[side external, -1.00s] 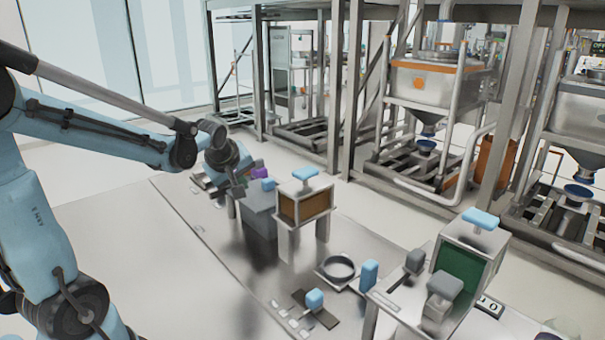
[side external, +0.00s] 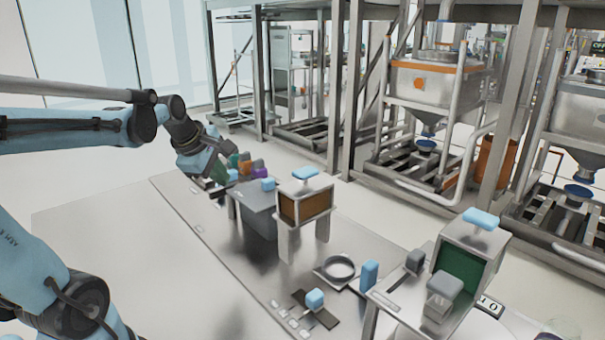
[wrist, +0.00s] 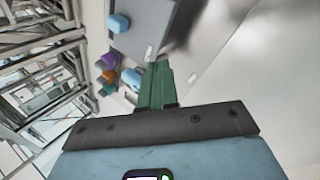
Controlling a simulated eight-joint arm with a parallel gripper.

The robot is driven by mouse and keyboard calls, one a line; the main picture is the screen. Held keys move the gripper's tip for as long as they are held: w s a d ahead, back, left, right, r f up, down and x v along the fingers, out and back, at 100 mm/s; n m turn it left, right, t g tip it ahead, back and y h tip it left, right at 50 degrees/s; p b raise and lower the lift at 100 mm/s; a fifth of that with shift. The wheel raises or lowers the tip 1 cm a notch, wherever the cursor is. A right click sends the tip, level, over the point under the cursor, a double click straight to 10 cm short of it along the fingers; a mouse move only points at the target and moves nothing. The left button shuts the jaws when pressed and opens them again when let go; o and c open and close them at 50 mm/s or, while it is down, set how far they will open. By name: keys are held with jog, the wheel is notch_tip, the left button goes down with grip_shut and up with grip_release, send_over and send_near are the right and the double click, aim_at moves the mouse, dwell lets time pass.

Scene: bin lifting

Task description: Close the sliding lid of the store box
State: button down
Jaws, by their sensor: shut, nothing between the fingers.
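A grey box (side external: 262,222) stands on the metal table, with a flat grey top that looks like a sliding lid (side external: 251,196). A blue knob (side external: 268,184) sits at the lid's far right edge. The lid (wrist: 145,25) and the knob (wrist: 118,23) also show at the top of the wrist view. I cannot tell for sure how far the lid covers the box. My gripper (side external: 221,196) is at the left end of the box, near the lid's left edge. Its green fingers (wrist: 157,68) are together and empty. Whether they touch the lid is unclear.
Purple (wrist: 108,60), orange (wrist: 107,76) and blue (wrist: 131,77) blocks stand beyond the box. A brown-fronted box (side external: 304,207) stands close right. A green-fronted box (side external: 462,268), a ring (side external: 339,268) and a blue block (side external: 369,274) are further right. The table's front left is clear.

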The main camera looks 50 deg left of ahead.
aim_at(271, 178)
jog(key=w+a+f+n+t, duration=0.1)
jog(key=w+n, duration=0.1)
jog(key=n, duration=0.2)
jog(key=w+a+f+n+t+h, duration=0.1)
jog(key=w+f+n, duration=0.1)
jog(key=n, duration=0.2)
jog(key=w+a+f+n+t+h, duration=0.1)
jog(key=f+n, duration=0.1)
jog(key=n, duration=0.1)
jog(key=shift+w+f+n, duration=0.2)
jog(key=shift+w+n, duration=0.2)
jog(key=w, duration=0.3)
jog(key=shift+w, duration=0.55)
jog(key=shift+w, duration=1.95)
